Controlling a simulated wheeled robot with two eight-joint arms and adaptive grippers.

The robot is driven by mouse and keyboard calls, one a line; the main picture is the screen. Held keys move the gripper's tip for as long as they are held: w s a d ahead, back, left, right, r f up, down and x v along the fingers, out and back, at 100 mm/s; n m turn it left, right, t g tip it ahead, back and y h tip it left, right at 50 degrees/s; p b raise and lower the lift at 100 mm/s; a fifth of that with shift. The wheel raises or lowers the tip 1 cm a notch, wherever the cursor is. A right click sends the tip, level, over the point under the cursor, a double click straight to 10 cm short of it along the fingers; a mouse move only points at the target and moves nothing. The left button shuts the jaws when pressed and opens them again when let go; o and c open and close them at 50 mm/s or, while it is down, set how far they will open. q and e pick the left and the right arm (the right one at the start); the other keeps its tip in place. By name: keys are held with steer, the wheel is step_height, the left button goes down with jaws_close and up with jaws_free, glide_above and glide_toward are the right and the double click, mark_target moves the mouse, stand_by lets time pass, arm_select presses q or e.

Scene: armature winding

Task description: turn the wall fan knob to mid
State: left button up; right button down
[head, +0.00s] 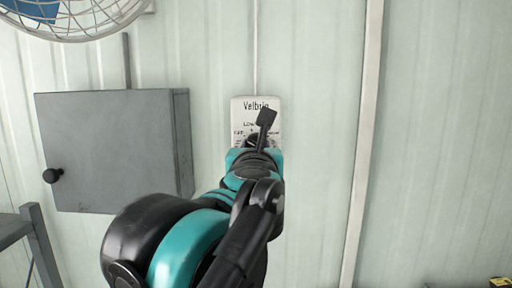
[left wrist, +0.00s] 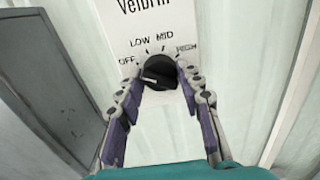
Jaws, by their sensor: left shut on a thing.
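The wall fan control box (head: 241,106) is a white plate on the wall, with OFF, LOW, MID and HIGH printed in an arc. Its black round knob (left wrist: 159,69) shows in the left wrist view below those labels. A pale mark shows on the knob's lower left side; I cannot tell surely which label the knob points to. My left gripper (left wrist: 158,76) is shut on the knob, one finger on each side. In the head view my left arm covers most of the knob and the fingers. My right gripper is in neither view.
A grey wall cabinet (head: 110,150) with a round black handle stands out from the wall left of the box. A fan (head: 85,18) is at the top left. A pale vertical strip (head: 362,140) runs down the wall at right. The wall between is bare.

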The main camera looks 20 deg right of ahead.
arm_select(q)
steer(key=shift+m, duration=0.4)
steer(key=shift+m+p, duration=0.7)
steer(key=shift+m, duration=6.7)
steer(key=o, duration=1.2)
steer(key=shift+w, duration=0.1)
steer(key=v, duration=1.2)
